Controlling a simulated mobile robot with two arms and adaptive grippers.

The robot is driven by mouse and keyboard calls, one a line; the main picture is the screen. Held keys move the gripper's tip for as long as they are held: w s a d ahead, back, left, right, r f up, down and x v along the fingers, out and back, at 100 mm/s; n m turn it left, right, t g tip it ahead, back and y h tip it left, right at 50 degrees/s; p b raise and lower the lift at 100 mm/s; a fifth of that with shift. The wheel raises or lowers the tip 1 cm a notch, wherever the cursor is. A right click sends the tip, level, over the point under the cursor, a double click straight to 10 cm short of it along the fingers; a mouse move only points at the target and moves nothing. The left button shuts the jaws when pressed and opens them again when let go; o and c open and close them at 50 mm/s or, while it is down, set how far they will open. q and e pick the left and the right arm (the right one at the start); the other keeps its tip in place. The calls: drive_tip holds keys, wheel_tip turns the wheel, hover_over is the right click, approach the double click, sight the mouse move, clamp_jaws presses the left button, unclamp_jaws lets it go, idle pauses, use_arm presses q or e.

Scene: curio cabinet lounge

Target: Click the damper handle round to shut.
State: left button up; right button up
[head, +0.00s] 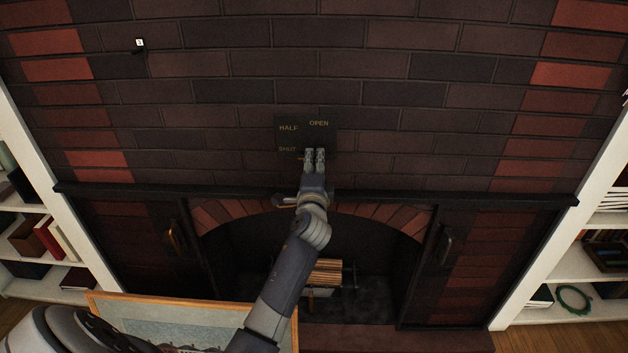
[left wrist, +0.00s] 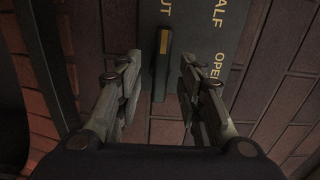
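The dark damper plate (head: 292,138) is on the brick wall above the fireplace, with SHUT, HALF and OPEN in gold letters. In the left wrist view the plate (left wrist: 196,38) shows the damper handle (left wrist: 161,70), a dark bar with a gold stripe near its end. The striped end points towards the partly cropped SHUT label. My left gripper (head: 314,156) is in front of the plate's lower part and hides most of the handle in the head view. Its fingers (left wrist: 162,66) are open, one either side of the handle, with visible gaps. My right gripper is out of view.
A dark mantel ledge (head: 450,194) runs below the plate, under my left forearm. The firebox below holds a stack of logs (head: 328,272). A framed picture (head: 190,311) is at the lower left. White bookshelves (head: 548,262) flank the wall. The bricks around the plate are clear.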

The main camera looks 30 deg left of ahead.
use_arm(q)
drive_tip(key=v, duration=0.9)
drive_tip(key=s+d+f+g+h, duration=0.1)
drive_tip(key=d+f+g+h, duration=0.15)
drive_tip(key=f, duration=0.95)
drive_tip(key=d+f+g+h, duration=0.1)
drive_tip(key=d+f+h, duration=0.25)
drive_tip(key=f, duration=0.85)
drive_tip(key=s+d+f+n+g+h, duration=0.15)
drive_tip(key=s+f, duration=0.25)
drive_tip(key=f, duration=0.4)
drive_tip(key=s+d+f+n+g, duration=0.1)
drive_tip(key=s+d+f, duration=0.2)
drive_tip(key=s+f, duration=0.35)
drive_tip(key=s+d+f+n+g, duration=0.1)
drive_tip(key=s+f+n+g, duration=0.1)
drive_tip(key=s+f, duration=0.6)
drive_tip(key=s+f+n+g+h, duration=0.1)
drive_tip(key=s+f, duration=0.7)
drive_tip(key=s, duration=1)
drive_tip(key=s+d+f+n+g+h, duration=0.1)
drive_tip(key=s+f+n+g, duration=0.2)
drive_tip(key=s, duration=1)
wheel_tip(320, 180, down, 6)
drive_tip(key=shift+d+r+n+g, duration=0.2)
drive_tip(key=shift+d+n+g, duration=0.15)
drive_tip(key=shift+g, duration=0.75)
